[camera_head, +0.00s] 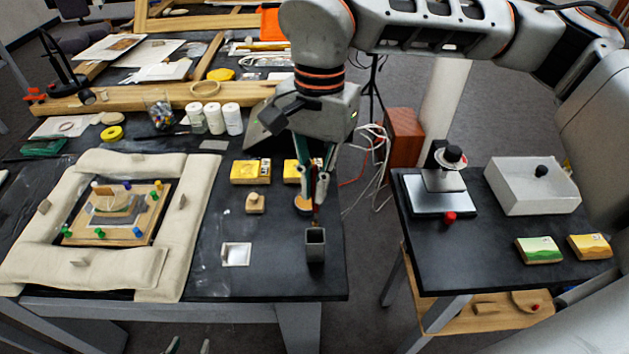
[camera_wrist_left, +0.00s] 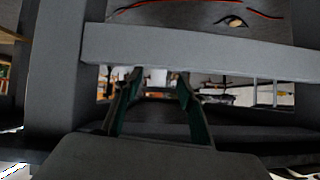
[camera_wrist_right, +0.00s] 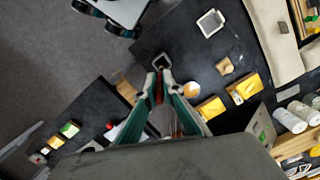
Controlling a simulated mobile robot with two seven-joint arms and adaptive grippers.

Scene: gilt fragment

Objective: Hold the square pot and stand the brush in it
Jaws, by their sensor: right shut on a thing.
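The dark grey square pot (camera_head: 315,248) stands upright at the front right of the left table. In the right wrist view the pot (camera_wrist_right: 161,61) lies just beyond the fingertips. My right gripper (camera_head: 316,195) points down above the pot and is shut on the brush (camera_head: 316,214), a thin reddish-brown piece between the fingers. The brush's lower end is at or just above the pot's mouth; I cannot tell whether it is inside. My left gripper (camera_head: 188,347) shows only its fingertips at the bottom edge, apart and empty, below the table front. Nothing touches the pot's sides.
A white square dish (camera_head: 236,254) lies left of the pot. A wooden knob block (camera_head: 255,204) and yellow boxes (camera_head: 250,172) stand behind. Padded cushions (camera_head: 185,235) surround a pinned board at left. A second table (camera_head: 480,260) stands right, across a gap.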

